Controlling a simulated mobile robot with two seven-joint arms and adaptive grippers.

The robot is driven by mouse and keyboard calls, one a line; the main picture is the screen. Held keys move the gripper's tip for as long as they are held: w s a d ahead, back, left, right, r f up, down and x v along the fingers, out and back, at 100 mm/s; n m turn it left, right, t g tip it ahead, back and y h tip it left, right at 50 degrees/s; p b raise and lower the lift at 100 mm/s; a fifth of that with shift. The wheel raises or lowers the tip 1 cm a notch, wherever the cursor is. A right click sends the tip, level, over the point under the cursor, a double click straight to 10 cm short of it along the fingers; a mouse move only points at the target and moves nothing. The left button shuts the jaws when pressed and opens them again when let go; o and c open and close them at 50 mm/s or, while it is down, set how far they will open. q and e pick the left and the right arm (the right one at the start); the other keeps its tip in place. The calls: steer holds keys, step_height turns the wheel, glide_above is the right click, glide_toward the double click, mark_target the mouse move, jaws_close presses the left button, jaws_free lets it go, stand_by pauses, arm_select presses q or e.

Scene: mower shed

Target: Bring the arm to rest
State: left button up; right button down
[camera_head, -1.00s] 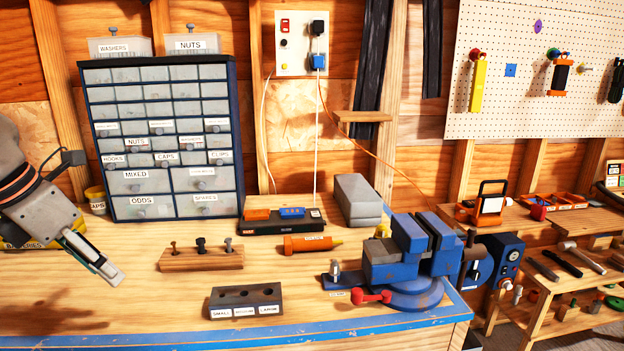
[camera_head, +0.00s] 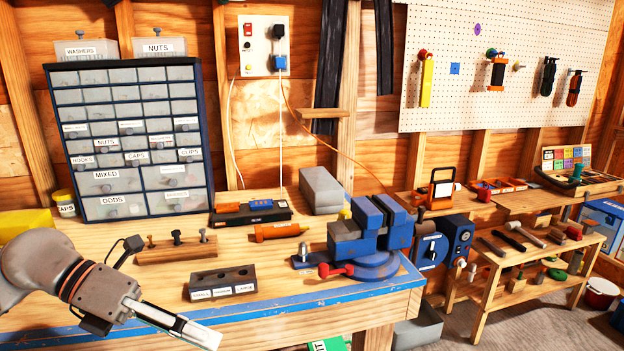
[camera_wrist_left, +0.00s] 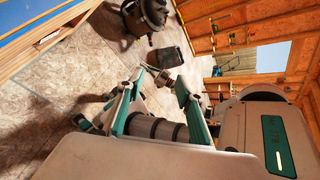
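My left gripper (camera_head: 198,333) is at the lower left of the head view, by the front edge of the workbench. It points down to the right, and nothing is seen held in it. In the left wrist view my left gripper (camera_wrist_left: 158,95) shows two teal-and-grey fingers standing apart with an empty gap between them. It faces the tiled floor and is clear of the bench. My right arm and gripper are not in view.
The workbench (camera_head: 300,315) has a blue front edge. A dark block with labelled holes (camera_head: 222,282) is nearest the gripper, with a blue vise (camera_head: 365,240) to its right. In the wrist view, a dark round object (camera_wrist_left: 152,12) stands on open floor (camera_wrist_left: 75,65).

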arm_select(q)
steer(key=w+d+n+t+h, duration=0.4)
steer(key=d+n+t+h, duration=0.3)
steer(key=n, duration=0.3)
steer(key=w+a+f+n+t+y, duration=0.2)
steer(key=f+n+t+y, duration=0.3)
steer(key=n, duration=0.3)
steer(key=w+a+f+n+t+y, duration=0.2)
steer(key=a+f+n+t, duration=0.15)
steer(key=f+n, duration=0.4)
steer(key=s+f+n+g+y, duration=0.1)
steer(key=s+f+n+y, duration=0.2)
steer(key=f, duration=0.6)
steer(key=s+a+f+n+g+y, duration=0.1)
steer(key=s+f+n, duration=0.4)
steer(key=f, duration=0.5)
steer(key=s+a+f+n+g+y, duration=0.1)
steer(key=s+f+n+g+y, duration=0.2)
steer(key=s+f, duration=0.5)
step_height(320, 180, down, 2)
steer(key=shift+n+y, duration=0.55)
steer(key=shift+y, duration=0.45)
steer(key=shift+a+g, duration=0.1)
steer(key=shift+g, duration=0.15)
